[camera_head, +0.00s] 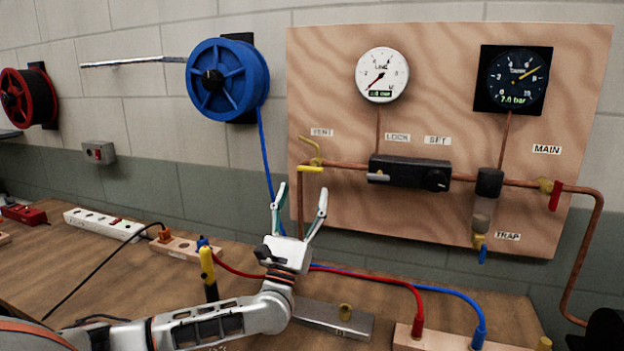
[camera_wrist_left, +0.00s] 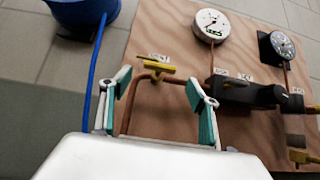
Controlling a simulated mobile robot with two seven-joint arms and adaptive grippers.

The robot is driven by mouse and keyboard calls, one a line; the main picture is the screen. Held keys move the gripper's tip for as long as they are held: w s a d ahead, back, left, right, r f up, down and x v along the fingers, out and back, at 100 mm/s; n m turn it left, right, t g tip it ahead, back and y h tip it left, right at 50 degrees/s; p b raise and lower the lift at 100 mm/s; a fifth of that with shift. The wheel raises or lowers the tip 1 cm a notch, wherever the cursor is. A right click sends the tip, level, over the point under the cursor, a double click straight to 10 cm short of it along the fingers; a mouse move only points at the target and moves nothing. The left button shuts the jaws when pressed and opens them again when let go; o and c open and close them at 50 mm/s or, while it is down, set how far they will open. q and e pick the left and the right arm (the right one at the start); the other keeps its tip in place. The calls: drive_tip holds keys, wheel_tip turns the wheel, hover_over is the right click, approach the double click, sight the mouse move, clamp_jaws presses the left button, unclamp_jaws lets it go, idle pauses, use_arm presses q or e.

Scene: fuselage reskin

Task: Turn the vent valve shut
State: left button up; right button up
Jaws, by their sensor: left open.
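The vent valve (camera_head: 311,168) has a yellow lever and sits at the left end of the copper pipe, below the VENT label (camera_head: 321,132). In the left wrist view the yellow valve (camera_wrist_left: 155,67) shows ahead, between the fingertips in the picture. My left gripper (camera_head: 302,190) is open and empty, just below the valve in the head view, fingers pointing up at the board. It also shows in the left wrist view (camera_wrist_left: 158,82). I see no contact between fingers and lever. My right gripper is not in view.
The wooden board (camera_head: 450,225) carries a white gauge (camera_head: 382,75), a dark gauge (camera_head: 517,79), a black regulator (camera_head: 408,172) and a red main handle (camera_head: 555,196). A blue hose (camera_head: 265,150) hangs from the blue reel (camera_head: 228,80), close left of my gripper. Cables cross the bench.

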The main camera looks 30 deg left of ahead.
sight(310, 167)
use_arm(q)
drive_tip(key=shift+w+a+r, duration=0.1)
drive_tip(key=shift+w+r, duration=0.15)
drive_tip(key=shift+r, duration=0.3)
drive_tip(key=shift+w+r, duration=0.25)
drive_tip(key=shift+r, duration=0.3)
drive_tip(key=p+x, duration=0.1)
drive_tip(key=x, duration=0.3)
drive_tip(key=shift+w+r, duration=0.15)
drive_tip(key=shift+w, duration=0.2)
drive_tip(key=shift+w+a+r, duration=0.15)
drive_tip(key=shift+w+r, duration=0.05)
drive_tip(key=shift+w, duration=0.15)
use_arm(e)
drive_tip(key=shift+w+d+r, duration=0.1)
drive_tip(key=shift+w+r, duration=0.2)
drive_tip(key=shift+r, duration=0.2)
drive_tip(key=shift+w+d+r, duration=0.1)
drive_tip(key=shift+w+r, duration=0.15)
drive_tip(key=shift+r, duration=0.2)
use_arm(q)
drive_tip(key=c, duration=1.1)
drive_tip(key=shift+h, duration=0.3)
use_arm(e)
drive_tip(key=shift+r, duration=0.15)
